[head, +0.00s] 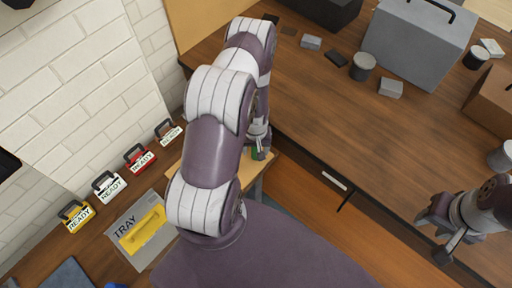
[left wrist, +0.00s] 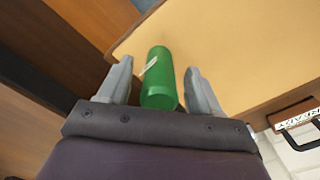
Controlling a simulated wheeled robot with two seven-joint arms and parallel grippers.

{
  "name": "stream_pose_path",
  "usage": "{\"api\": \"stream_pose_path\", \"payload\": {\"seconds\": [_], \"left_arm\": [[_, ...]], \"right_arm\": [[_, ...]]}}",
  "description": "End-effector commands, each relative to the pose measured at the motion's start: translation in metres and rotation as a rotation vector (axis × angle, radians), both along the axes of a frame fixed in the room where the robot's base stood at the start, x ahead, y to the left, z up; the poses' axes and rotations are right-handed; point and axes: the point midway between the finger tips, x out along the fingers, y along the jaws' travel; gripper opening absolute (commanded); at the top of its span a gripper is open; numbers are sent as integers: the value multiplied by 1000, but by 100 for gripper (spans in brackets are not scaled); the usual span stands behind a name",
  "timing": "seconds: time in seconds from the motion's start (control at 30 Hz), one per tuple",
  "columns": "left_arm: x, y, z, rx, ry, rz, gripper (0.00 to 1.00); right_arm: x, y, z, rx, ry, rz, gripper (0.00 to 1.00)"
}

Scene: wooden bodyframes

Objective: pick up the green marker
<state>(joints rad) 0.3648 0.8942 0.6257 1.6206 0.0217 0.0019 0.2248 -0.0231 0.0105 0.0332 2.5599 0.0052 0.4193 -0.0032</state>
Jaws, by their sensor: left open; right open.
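The green marker (left wrist: 159,80) is a green cylinder with a small white mark on its side. In the left wrist view it lies between the two fingers of my left gripper (left wrist: 160,85), with a gap on each side, over a light wooden surface (left wrist: 235,40). In the head view only a bit of green (head: 255,154) shows beside my left gripper (head: 262,150), and my left arm hides most of that area. My right gripper (head: 437,232) is open and empty at the right, over the brown table.
A grey tray (head: 126,254) labelled TRAY holds a yellow piece (head: 142,231). Several READY-labelled holders, one of them red (head: 139,158), line the white brick wall. A large grey box (head: 418,42), cans and small blocks stand on the brown table (head: 320,110). Its middle is clear.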

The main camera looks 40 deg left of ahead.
Motion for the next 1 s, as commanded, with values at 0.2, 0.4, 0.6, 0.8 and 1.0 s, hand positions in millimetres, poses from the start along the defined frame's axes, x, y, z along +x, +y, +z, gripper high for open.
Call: {"api": "stream_pose_path", "payload": {"seconds": [0.2, 0.4, 0.6, 0.8, 1.0], "left_arm": [[1, 0, -4, 1, -1, -1, 64], [1, 0, -4, 1, -1, -1, 9], [1, 0, -4, 1, -1, -1, 4], [1, 0, 2, 1, -2, -1, 4], [2, 1, 31, 3, -5, -3, 4]], "right_arm": [[0, 0, 0, 0, 1, 0, 43], [0, 0, 0, 0, 1, 0, 43], [0, 0, 0, 0, 1, 0, 43], [0, 0, -3, 0, 1, 0, 43], [0, 0, -14, 0, 1, 0, 43]]}}
